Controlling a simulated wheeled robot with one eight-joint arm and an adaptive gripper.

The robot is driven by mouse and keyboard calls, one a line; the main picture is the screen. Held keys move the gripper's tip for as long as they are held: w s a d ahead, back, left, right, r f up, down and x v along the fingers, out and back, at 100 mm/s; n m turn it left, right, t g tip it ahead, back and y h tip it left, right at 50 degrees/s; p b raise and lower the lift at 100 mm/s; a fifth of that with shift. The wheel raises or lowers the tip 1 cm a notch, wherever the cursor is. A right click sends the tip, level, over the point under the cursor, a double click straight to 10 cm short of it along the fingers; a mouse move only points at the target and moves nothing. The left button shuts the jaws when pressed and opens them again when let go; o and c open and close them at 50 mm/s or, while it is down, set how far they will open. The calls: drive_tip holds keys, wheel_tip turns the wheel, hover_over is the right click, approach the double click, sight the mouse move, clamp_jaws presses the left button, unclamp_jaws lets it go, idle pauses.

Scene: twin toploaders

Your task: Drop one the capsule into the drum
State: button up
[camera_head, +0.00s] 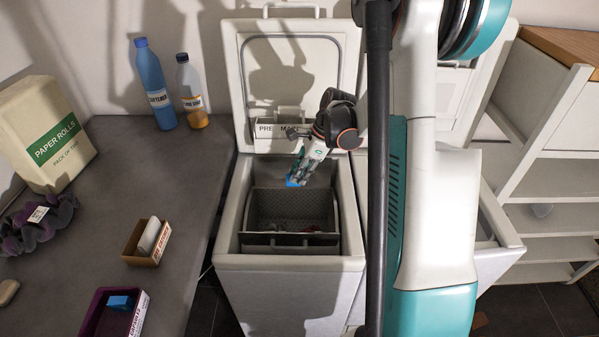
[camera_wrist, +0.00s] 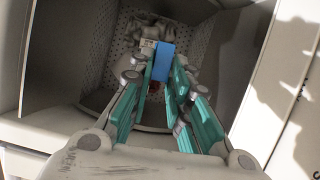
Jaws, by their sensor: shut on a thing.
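A blue capsule (camera_head: 293,181) is held between the fingertips of my gripper (camera_head: 303,172). In the wrist view the blue capsule (camera_wrist: 164,61) sits between the green-padded fingers of my gripper (camera_wrist: 160,80), which are shut on it. The drum (camera_head: 290,209) is the grey open tub inside the left white top-loading washer (camera_head: 262,262), whose lid stands open. My gripper is over the back part of the drum's opening. The drum's perforated wall (camera_wrist: 112,52) shows beyond the fingers in the wrist view. Some reddish and grey items lie low in the drum, hard to make out.
On the grey counter (camera_head: 160,190) at left stand a blue bottle (camera_head: 155,85), an orange-bottomed bottle (camera_head: 192,95) and a paper rolls pack (camera_head: 45,135). A purple box (camera_head: 103,318) holds another blue capsule (camera_head: 121,302). A small brown box (camera_head: 147,250) stands nearby. My arm hides much of the second washer (camera_head: 495,250).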

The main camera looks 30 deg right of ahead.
wheel_tip(320, 180, down, 5)
drive_tip(key=b, duration=0.3)
drive_tip(key=shift+f, duration=0.1)
drive_tip(key=o, duration=0.9)
drive_tip(key=v, duration=1.2)
drive_tip(key=shift+w+a, duration=0.1)
drive_tip(key=shift+a, duration=0.05)
